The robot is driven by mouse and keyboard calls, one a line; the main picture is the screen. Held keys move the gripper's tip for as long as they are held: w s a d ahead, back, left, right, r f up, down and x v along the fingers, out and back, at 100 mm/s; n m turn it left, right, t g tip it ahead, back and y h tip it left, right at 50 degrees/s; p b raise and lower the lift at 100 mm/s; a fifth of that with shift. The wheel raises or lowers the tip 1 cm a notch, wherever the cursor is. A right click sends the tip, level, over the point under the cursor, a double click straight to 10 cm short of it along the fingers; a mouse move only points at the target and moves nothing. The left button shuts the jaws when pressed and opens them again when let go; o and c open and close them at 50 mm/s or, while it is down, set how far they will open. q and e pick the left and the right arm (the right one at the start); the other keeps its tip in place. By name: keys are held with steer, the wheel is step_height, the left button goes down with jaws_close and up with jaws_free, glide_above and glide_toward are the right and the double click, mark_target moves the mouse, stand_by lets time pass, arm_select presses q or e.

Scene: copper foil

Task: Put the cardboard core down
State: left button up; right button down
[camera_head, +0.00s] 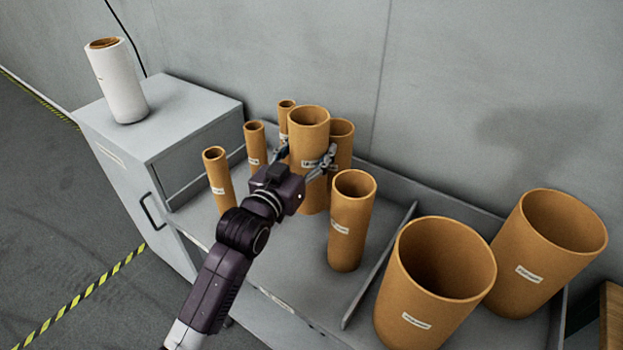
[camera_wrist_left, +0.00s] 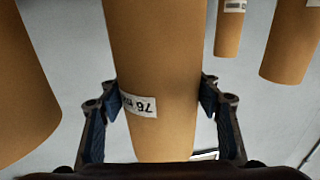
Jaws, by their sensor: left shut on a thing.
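The cardboard core (camera_head: 308,135) is a brown upright tube with a white label, among other tubes on the grey shelf in the head view. My left gripper (camera_head: 305,166) is shut on it, with one finger on each side. In the left wrist view the core (camera_wrist_left: 160,60) stands between the fingers of the left gripper (camera_wrist_left: 160,100), and its label reads "76" upside down. My gripper and wrist hide part of the core's lower body in the head view, so I cannot tell whether its base touches the shelf. My right gripper is not in view.
Thin tubes (camera_head: 219,180) stand left of the core, another tube (camera_head: 341,150) close behind it, and a medium tube (camera_head: 350,220) to its right. Beyond a low divider (camera_head: 378,265) stand two wide tubes (camera_head: 437,280). A white roll (camera_head: 118,85) stands on the grey cabinet (camera_head: 185,115).

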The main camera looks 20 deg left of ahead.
arm_select(q)
step_height(320, 180, down, 8)
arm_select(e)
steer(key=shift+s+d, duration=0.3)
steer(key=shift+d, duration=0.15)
arm_select(q)
steer(key=shift+f, duration=0.15)
steer(key=shift+f, duration=0.15)
steer(key=o, duration=1.3)
steer(key=shift+o, duration=0.2)
